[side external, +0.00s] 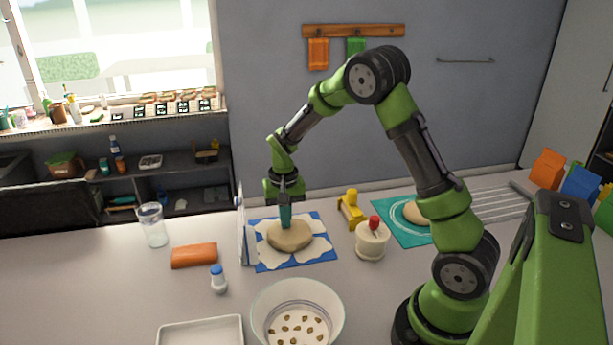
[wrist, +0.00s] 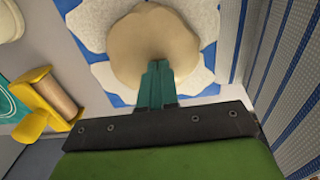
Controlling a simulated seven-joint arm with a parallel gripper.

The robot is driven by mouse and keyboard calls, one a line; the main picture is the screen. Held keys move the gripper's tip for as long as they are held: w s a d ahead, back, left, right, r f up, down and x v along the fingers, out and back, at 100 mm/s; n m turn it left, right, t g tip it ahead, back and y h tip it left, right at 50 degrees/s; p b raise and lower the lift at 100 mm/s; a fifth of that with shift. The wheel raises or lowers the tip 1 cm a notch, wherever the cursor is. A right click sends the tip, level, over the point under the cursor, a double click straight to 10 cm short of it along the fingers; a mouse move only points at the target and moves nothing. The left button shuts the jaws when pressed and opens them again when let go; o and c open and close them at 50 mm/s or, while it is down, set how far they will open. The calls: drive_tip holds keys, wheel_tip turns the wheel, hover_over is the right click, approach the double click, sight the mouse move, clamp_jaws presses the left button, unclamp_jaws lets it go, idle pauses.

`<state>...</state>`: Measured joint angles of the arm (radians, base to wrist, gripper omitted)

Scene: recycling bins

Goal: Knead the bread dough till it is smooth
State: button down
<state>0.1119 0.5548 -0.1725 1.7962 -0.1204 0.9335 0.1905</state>
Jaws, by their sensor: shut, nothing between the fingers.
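The bread dough (side external: 290,236) is a pale beige rounded lump. It lies on a blue and white patterned mat (side external: 264,258) on the counter. In the wrist view the dough (wrist: 150,40) fills the top middle, on the same mat (wrist: 205,30). My gripper (side external: 286,226) points down at the dough from above, with its teal fingers shut and nothing between them. In the wrist view the fingertips of my gripper (wrist: 159,66) overlap the near edge of the dough. I cannot tell how hard they press, if they touch.
An upright panel (side external: 242,230) stands close left of the mat. A yellow roller tool (side external: 351,208) and a red-knobbed pot (side external: 372,241) stand to the right. A second dough (side external: 415,212) lies on a teal mat.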

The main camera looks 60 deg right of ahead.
drive_tip(key=shift+r, duration=1.35)
drive_tip(key=shift+s, duration=0.2)
drive_tip(key=shift+s+a, duration=0.1)
drive_tip(key=shift+s, duration=0.05)
drive_tip(key=shift+s+a, duration=0.15)
drive_tip(key=shift+s, duration=0.45)
